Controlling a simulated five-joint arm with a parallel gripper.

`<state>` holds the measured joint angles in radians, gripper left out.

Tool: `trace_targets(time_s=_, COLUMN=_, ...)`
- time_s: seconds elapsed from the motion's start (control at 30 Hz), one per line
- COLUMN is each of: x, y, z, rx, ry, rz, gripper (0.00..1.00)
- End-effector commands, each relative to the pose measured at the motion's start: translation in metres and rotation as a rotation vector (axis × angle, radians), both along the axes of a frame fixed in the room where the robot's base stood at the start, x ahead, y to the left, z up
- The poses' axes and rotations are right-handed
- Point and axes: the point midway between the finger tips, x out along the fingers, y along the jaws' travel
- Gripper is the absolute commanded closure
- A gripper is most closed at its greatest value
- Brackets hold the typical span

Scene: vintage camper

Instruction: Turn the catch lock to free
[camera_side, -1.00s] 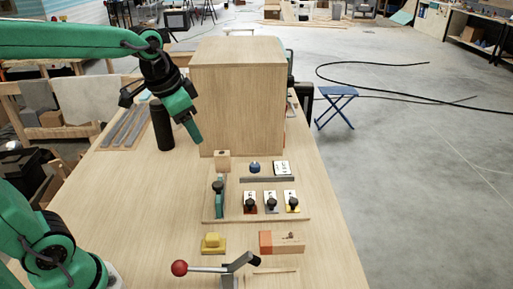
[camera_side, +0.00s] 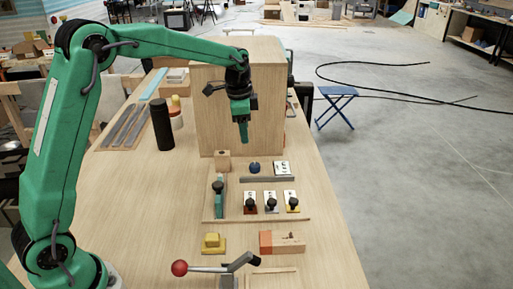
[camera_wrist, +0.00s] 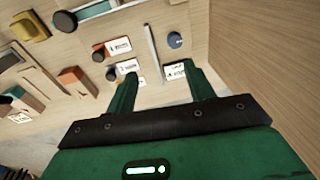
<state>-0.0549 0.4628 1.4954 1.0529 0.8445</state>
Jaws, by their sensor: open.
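A board (camera_side: 235,213) on the table carries several controls, and I cannot tell which is the catch lock. Three black knobs stand on labelled plates, a red one (camera_side: 250,203), a grey-blue one (camera_side: 271,203) and a yellow one (camera_side: 292,202). A green upright handle with a black knob (camera_side: 219,197) stands at the left, and a round blue knob (camera_side: 254,167) sits behind near a white labelled plate (camera_side: 282,168). My gripper (camera_side: 243,138) hangs above and behind the board, in front of the wooden box. In the wrist view its fingers (camera_wrist: 162,90) are apart and empty.
A tall wooden box (camera_side: 215,110) stands behind the board. A red-balled lever (camera_side: 180,267), a yellow block (camera_side: 212,241) and an orange-ended block (camera_side: 282,242) lie in front. A black cylinder (camera_side: 161,125) stands at the left. The table's left middle is clear.

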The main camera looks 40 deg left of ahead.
Motion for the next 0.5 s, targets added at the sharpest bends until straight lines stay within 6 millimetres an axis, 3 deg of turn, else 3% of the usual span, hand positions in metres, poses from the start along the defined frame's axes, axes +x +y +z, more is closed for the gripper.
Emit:
trace_targets(time_s=0.3, x=0.042, y=0.008, z=-0.06, rx=0.01, ry=0.067, rz=-0.138, gripper=0.47)
trace_targets(time_s=0.5, x=0.052, y=0.011, z=-0.079, rx=0.012, ry=0.086, rz=-0.184, gripper=0.47)
